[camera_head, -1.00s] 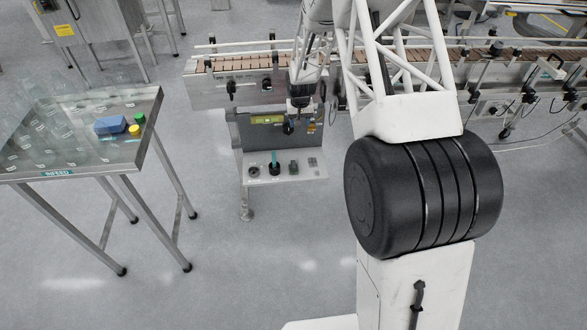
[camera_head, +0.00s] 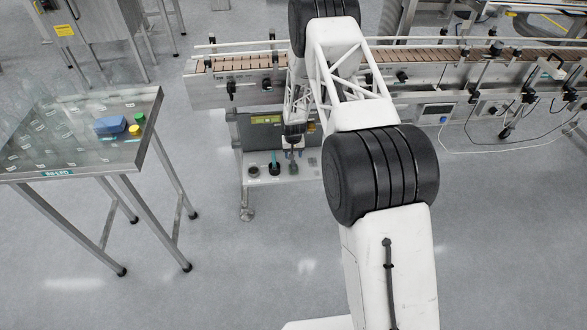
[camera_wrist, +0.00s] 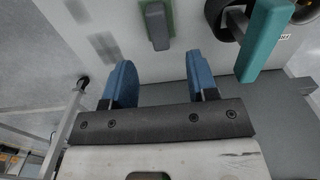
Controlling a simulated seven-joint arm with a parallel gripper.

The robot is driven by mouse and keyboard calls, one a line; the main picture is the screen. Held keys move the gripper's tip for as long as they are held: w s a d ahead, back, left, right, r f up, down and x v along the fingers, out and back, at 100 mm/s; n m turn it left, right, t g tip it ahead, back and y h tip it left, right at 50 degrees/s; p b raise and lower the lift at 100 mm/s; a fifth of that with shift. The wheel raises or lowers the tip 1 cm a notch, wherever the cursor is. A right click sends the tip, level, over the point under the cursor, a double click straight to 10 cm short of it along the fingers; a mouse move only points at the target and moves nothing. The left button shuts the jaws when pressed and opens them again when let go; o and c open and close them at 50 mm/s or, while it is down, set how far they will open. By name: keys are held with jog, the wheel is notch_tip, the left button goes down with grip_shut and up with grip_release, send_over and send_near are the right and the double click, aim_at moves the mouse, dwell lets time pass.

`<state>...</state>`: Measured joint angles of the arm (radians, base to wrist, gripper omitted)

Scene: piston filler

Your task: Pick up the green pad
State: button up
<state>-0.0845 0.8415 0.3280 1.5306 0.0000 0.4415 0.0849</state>
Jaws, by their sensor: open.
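The green pad (camera_wrist: 170,14) shows at the top middle of the wrist view, lying on a light surface with a dark grey block-like handle over it. The pad lies beyond the fingertips, roughly in line with the gap. In the head view my gripper (camera_head: 293,152) is over the small shelf, and the pad is largely hidden behind it.
The shelf (camera_head: 262,182) sits below the conveyor (camera_head: 233,65). A steel table (camera_head: 150,110) at left holds clear bottles, a blue block (camera_head: 110,125), and green and yellow pieces.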

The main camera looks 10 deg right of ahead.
aim_at(293, 163)
jog(key=shift+f, duration=0.15)
jog(key=shift+f, duration=1.15)
jog(key=shift+f, duration=0.1)
jog(key=shift+f, duration=2.5)
jog(key=shift+c, duration=0.3)
jog(key=c, duration=0.6)
jog(key=shift+r, duration=0.15)
